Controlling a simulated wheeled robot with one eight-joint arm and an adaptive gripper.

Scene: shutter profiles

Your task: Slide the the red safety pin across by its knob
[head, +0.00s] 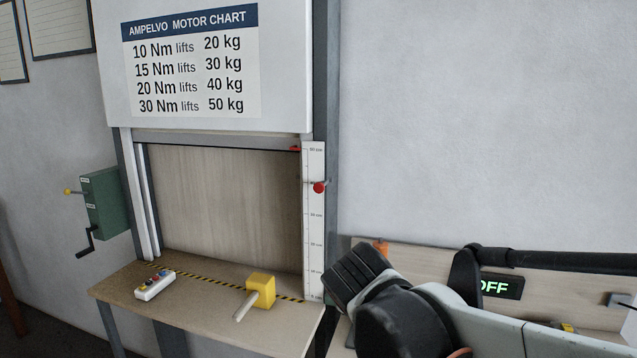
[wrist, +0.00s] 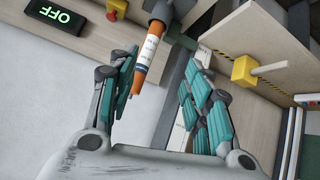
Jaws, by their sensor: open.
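A round red knob (head: 319,187) sits on the right upright of the shutter frame, beside the white centimetre scale (head: 313,235). I take it for the knob of the red safety pin; the pin's shaft is too small to make out. I cannot pick out the knob in the wrist view. My gripper (wrist: 158,75) is open, with its teal-padded fingers apart. An orange and white labelled cylinder (wrist: 149,50) shows between and beyond the fingers; I cannot tell whether they touch it. In the head view my arm stands right of and below the knob, and the fingertips are not clear.
A shelf with a yellow block (head: 261,290) and button box (head: 155,286) lies under the shutter opening. A green crank box (head: 103,200) is at left. A bench with an OFF display (head: 501,286) is at right. The wall right of the knob is clear.

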